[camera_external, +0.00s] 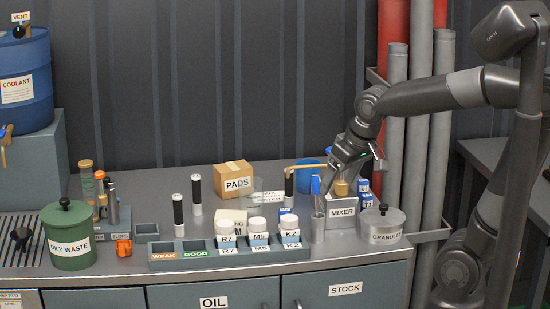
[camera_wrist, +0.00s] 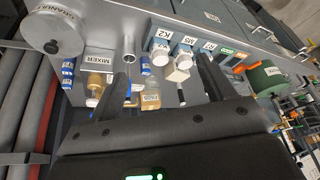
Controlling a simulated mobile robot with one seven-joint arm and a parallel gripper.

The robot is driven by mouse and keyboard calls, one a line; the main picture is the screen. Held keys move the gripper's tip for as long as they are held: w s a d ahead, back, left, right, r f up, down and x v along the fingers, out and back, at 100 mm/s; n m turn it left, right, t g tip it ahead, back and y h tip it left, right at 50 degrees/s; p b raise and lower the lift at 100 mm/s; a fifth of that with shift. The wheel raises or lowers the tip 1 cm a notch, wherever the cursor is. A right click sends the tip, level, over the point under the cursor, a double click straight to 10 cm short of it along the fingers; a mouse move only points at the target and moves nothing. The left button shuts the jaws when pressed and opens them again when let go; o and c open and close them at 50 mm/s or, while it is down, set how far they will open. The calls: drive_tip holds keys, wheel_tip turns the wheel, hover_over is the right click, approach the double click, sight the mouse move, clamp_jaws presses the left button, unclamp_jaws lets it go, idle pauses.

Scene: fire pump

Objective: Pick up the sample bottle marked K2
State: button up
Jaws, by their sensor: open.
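The K2 sample bottle (camera_external: 289,226) has a white cap and stands upright in the right end of a grey-blue rack (camera_external: 218,256). A label reading K2 is on the bottle and another on the rack front below it. In the wrist view, the K2 bottle (camera_wrist: 162,50) appears near the top middle, left of the M5 bottle. My gripper (camera_external: 352,172) is above the right side of the bench, behind and right of the bottle, clear of it. In the wrist view, my gripper's fingers (camera_wrist: 164,68) are spread with nothing held between them.
Bottles M5 (camera_external: 258,228) and R7 (camera_external: 226,231) stand left of K2. A metal tube (camera_external: 317,229) stands close right of it, with the MIXER box (camera_external: 342,212) and GRANULES pot (camera_external: 382,223) beyond. The PADS carton (camera_external: 234,179) is behind.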

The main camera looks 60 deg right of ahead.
sight(290, 218)
drive_tip(key=w+d+f+m+g, duration=0.1)
drive_tip(key=w+d+f, duration=0.1)
drive_tip(key=w+f, duration=0.3)
drive_tip(key=w+d+f+m, duration=0.1)
drive_tip(key=w+f, duration=0.2)
drive_tip(key=w, duration=0.5)
drive_tip(key=shift+m+h, duration=0.3)
drive_tip(key=shift+h, duration=0.1)
drive_tip(key=x, duration=1.1)
drive_tip(key=shift+d, duration=0.25)
drive_tip(key=c, duration=1.2)
drive_tip(key=shift+r, duration=0.1)
